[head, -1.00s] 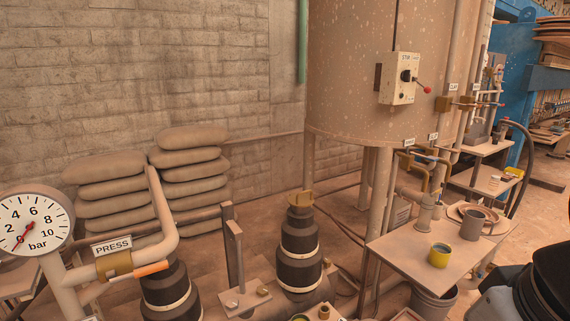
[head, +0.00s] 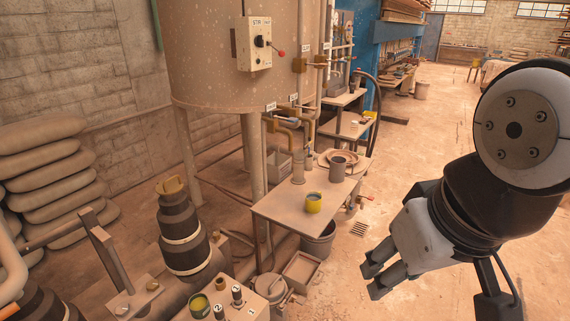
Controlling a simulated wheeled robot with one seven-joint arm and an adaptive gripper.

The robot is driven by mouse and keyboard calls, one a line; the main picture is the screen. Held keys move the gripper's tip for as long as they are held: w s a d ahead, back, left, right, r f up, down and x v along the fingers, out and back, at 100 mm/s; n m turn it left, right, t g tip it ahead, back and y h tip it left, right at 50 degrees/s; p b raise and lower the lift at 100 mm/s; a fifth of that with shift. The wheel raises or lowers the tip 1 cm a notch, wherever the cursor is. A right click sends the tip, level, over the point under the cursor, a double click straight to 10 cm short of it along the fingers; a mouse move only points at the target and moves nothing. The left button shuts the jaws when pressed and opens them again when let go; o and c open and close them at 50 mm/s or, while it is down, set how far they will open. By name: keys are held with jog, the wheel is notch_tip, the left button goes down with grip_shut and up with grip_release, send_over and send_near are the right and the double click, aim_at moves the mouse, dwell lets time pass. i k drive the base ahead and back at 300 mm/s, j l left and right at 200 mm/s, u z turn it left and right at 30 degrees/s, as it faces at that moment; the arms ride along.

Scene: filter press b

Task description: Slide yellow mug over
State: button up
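The yellow mug (head: 314,203) stands upright on a small table (head: 277,206), near its front right edge. Its inside looks grey. My gripper (head: 371,283) is to the right of the table and nearer to me, apart from the mug. Its two dark fingers point down and left with a gap between them, and nothing shows between them.
A grey mug (head: 338,169), a plate (head: 350,158) and a fitting (head: 298,167) stand farther back on the table. A bucket (head: 318,243) sits below. A control box with knobs (head: 232,303) is at the front. The floor at right is clear.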

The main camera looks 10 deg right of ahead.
aim_at(312, 198)
jog(key=z, duration=0.25)
jog(key=i+l, duration=0.75)
jog(key=i, duration=0.15)
jog(key=i+l, duration=0.75)
jog(key=i+j+u, duration=0.05)
jog(key=i, duration=0.05)
